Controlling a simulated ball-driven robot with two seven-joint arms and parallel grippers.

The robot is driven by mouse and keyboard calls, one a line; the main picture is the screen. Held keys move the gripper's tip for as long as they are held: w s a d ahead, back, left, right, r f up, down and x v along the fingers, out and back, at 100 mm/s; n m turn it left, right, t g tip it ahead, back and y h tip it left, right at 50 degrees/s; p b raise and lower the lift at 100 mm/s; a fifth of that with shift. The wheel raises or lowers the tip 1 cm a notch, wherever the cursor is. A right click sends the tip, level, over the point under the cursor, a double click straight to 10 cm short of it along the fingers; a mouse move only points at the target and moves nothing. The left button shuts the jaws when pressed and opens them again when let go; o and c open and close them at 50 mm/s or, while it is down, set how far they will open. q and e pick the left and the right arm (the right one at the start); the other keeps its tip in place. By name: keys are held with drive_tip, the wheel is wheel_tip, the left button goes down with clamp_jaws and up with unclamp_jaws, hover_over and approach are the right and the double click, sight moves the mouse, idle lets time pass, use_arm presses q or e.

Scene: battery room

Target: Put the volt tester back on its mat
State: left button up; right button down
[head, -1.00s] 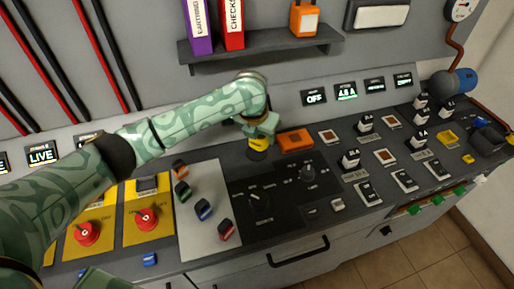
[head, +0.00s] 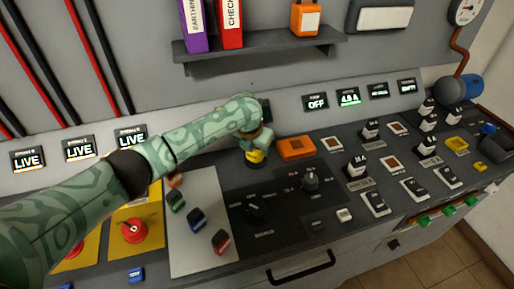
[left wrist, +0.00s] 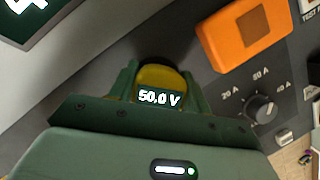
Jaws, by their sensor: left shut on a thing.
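The volt tester is a small yellow thing with a dark display reading 50.0 V. In the left wrist view the tester (left wrist: 158,78) sits between the two green fingers of my left gripper (left wrist: 160,84), which is shut on it. In the head view the tester (head: 256,158) shows as a yellow and dark piece below my left gripper (head: 258,140), over the back of the dark console, left of an orange block. I cannot tell whether it touches the surface. I cannot pick out its mat with certainty. My right gripper is out of view.
The orange block (head: 297,148) lies close to the right of the tester. Dark rotary knobs (head: 310,181) and several switches fill the console's right side. A light grey panel (head: 190,258) with small coloured blocks and a red knob (head: 133,231) are at left. A shelf (head: 262,46) hangs above.

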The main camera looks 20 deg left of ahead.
use_arm(q)
drive_tip(key=shift+f, duration=0.2)
drive_tip(key=o, duration=0.9)
drive_tip(key=p+v, duration=0.5)
drive_tip(key=v, duration=0.7)
drive_tip(key=shift+r, duration=0.3)
